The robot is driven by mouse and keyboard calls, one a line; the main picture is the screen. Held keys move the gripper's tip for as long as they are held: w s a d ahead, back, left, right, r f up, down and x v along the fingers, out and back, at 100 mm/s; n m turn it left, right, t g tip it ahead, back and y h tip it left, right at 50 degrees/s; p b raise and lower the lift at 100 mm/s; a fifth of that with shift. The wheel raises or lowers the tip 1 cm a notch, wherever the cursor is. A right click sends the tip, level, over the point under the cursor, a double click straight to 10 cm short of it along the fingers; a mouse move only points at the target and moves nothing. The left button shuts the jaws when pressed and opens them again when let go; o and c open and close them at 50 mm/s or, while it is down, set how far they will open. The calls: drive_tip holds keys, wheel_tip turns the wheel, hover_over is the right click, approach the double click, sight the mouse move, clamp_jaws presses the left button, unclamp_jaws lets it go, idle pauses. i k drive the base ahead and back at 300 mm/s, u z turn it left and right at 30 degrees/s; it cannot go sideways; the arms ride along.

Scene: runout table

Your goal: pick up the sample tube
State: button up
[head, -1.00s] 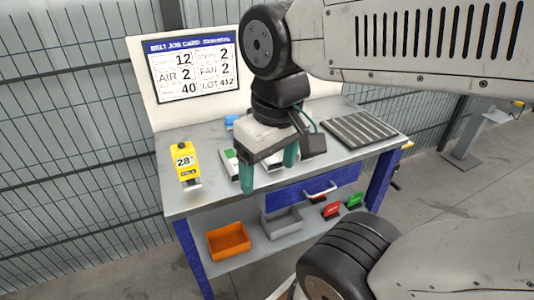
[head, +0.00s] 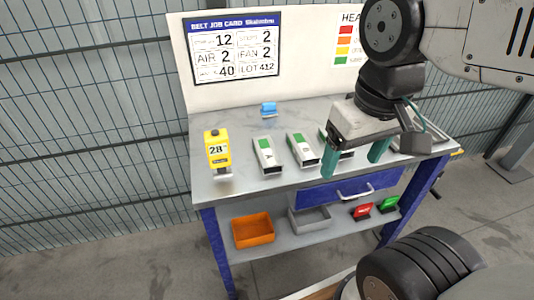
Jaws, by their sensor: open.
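I cannot make out a sample tube for certain in the head view. My gripper (head: 352,168) has two teal fingers that are apart, with nothing seen between them. It hangs over the right part of the grey-topped table (head: 240,190), near the front edge above the drawer. It hides part of a white-and-green device behind it. Two more such white devices, a left one (head: 266,156) and a middle one (head: 301,150), lie to the left of the gripper. A small blue object (head: 268,109) sits at the back of the tabletop.
A yellow meter reading 28 (head: 217,150) stands at the table's left. An orange bin (head: 253,230), a grey bin (head: 309,220), a red block (head: 362,211) and a green block (head: 389,204) are on the lower shelf. A job card board (head: 235,48) stands behind. The left tabletop has free room.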

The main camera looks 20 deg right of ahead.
sight(305, 152)
drive_tip(key=z, duration=2.6)
drive_tip(key=k, duration=0.75)
drive_tip(key=u, duration=0.75)
